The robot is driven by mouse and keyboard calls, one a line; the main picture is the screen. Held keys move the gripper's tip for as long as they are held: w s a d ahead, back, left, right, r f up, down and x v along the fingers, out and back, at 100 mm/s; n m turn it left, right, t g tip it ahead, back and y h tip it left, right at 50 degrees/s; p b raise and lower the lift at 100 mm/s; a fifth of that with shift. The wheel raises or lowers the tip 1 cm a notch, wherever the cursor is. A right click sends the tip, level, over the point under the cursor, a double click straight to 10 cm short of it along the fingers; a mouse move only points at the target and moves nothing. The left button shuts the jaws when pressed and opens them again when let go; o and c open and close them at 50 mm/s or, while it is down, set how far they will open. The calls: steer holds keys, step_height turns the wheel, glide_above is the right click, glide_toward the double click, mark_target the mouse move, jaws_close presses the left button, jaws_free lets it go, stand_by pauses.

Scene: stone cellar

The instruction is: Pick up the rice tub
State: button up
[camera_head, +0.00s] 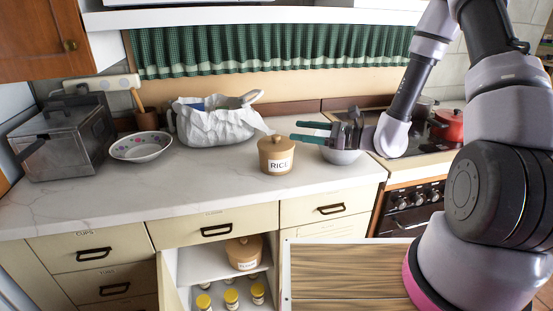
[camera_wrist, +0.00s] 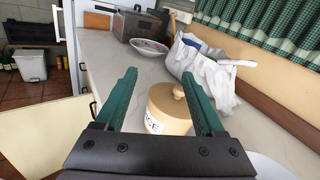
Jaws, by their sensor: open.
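The rice tub (camera_head: 276,158) is a tan round tub with a knobbed lid and a white RICE label. It stands upright on the pale marble counter near its front edge. My gripper (camera_head: 295,131) is open, with teal fingers pointing left, just right of the tub in the head view. In the wrist view the tub (camera_wrist: 168,112) shows beyond and between the open fingers (camera_wrist: 158,74), closer to the right finger, which hides part of its right side. Nothing is held; I cannot tell whether a finger touches the tub.
A metal bowl (camera_head: 341,156) sits under my gripper. A crumpled white bag (camera_head: 215,125), a patterned bowl (camera_head: 140,147) and a metal box (camera_head: 62,145) stand to the left. A stove with a red pot (camera_head: 449,125) is right. A similar tub (camera_head: 243,252) sits in the open cupboard below.

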mark_target(276, 135)
steer(key=w+a+f+m+t, duration=0.1)
steer(key=f, duration=0.1)
steer(key=w+a+f+m+t+h, duration=0.1)
steer(key=w+f+m, duration=0.1)
steer(key=w+a+f+m+t, duration=0.1)
steer(key=w+a, duration=0.1)
steer(key=shift+w+f+m+t, duration=0.25)
steer(key=shift+f+m+t, duration=0.05)
steer(key=shift+f+t, duration=0.1)
steer(key=x, duration=0.5)
steer(key=shift+w+d+f, duration=0.2)
steer(key=shift+w+f, duration=0.15)
steer(key=shift+f, duration=0.05)
jaws_close()
stand_by(0.8)
